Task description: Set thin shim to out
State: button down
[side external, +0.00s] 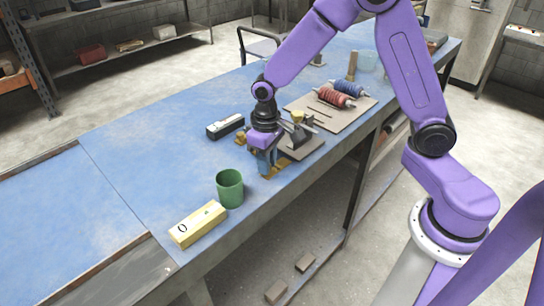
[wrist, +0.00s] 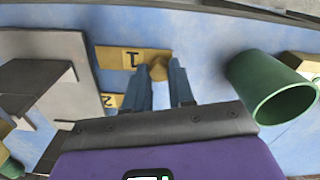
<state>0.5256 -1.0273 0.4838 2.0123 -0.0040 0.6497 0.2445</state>
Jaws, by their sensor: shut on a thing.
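A flat yellow shim (wrist: 132,58) with a dark mark like a 1 lies by the edge of a grey base plate in the wrist view. A tan knob (wrist: 158,68) is at its right end. My gripper (wrist: 159,75) has its blue fingers on either side of this knob and is shut on it. A second yellow shim (wrist: 110,100), with another mark, is partly hidden behind my gripper. In the side external view my gripper (side external: 265,170) points down at the bench beside the fixture (side external: 303,150), with yellow (side external: 278,170) showing by the fingers. I cannot tell which shim is thinner.
A green cup (side external: 230,188) stands close to my gripper; it also shows in the wrist view (wrist: 272,85). A yellow box (side external: 197,224) lies near the front edge. A black-and-white device (side external: 226,126) is behind. A board with red and blue spools (side external: 333,107) lies farther along.

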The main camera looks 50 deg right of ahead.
jog(key=shift+a, duration=0.3)
jog(key=c, duration=1.1)
grip_release()
jog(key=shift+o, duration=0.8)
jog(key=shift+d, duration=0.1)
notch_tip(320, 180, up, 18)
jog(key=shift+f, duration=0.25)
jog(key=s+d+f+n, duration=0.1)
jog(key=s+f+n, duration=0.1)
jog(key=s, duration=0.6)
jog(key=s+d+f+n, duration=0.2)
jog(key=s+f+n, duration=0.1)
jog(key=s, duration=0.5)
jog(key=s+d+f+n, duration=0.1)
jog(key=s+n, duration=0.3)
jog(key=s, duration=0.5)
jog(key=shift+d+f+n, duration=0.3)
jog(key=shift+d+f, duration=0.05)
jog(key=shift+f, duration=0.3)
